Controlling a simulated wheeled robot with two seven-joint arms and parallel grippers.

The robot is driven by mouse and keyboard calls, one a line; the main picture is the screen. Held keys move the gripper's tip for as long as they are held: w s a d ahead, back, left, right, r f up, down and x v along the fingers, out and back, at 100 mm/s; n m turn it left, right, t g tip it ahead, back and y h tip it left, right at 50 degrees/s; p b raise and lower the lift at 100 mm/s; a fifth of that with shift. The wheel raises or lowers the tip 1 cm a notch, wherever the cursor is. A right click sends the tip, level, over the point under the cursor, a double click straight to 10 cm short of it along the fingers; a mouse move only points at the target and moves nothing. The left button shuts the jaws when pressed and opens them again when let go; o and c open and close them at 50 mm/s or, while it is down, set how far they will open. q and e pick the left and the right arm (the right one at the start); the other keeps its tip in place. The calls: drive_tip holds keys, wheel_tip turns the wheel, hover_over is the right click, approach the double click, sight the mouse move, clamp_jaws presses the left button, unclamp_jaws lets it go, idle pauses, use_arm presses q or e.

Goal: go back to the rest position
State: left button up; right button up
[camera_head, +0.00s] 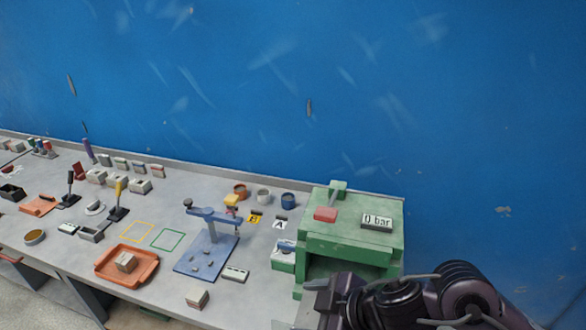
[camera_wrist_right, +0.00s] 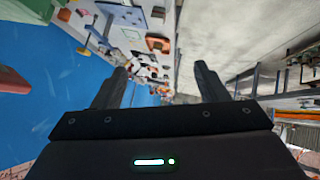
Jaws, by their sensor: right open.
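My right arm shows at the bottom right of the head view, in front of the green press (camera_head: 393,242). In the right wrist view my right gripper (camera_wrist_right: 162,82) is open. Its two dark fingers stand wide apart with nothing between them. The workbench and blue wall show beyond the fingers, tilted on their side. My left gripper is in neither view.
The grey bench (camera_head: 150,195) runs along the blue wall (camera_head: 230,80). On it are an orange tray (camera_head: 104,275) with a block (camera_head: 126,262), a blue stand (camera_head: 210,255), another block (camera_head: 197,298), cups and several small parts. The wall area above is free.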

drive_tip(key=w+d+f+m+t+h, duration=0.1)
drive_tip(key=w+d+m+t+h, duration=0.1)
drive_tip(key=d+m+t+h, duration=0.5)
drive_tip(key=s+d+f+m+g+h, duration=0.1)
drive_tip(key=s+d+f+m+g, duration=0.7)
drive_tip(key=s, duration=0.3)
wheel_tip(320, 180, down, 40)
drive_tip(key=s+d+n+g+b, duration=0.1)
drive_tip(key=s+d+g+b, duration=0.15)
drive_tip(key=b, duration=0.55)
use_arm(q)
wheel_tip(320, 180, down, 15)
drive_tip(key=b, duration=0.6)
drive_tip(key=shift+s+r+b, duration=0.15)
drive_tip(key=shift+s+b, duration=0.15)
use_arm(e)
drive_tip(key=s+d+f, duration=0.2)
drive_tip(key=s+f, duration=1.7)
drive_tip(key=f, duration=0.4)
drive_tip(key=shift+s+d+f+g, duration=0.25)
drive_tip(key=shift+s+f+g, duration=0.1)
drive_tip(key=shift+g, duration=0.1)
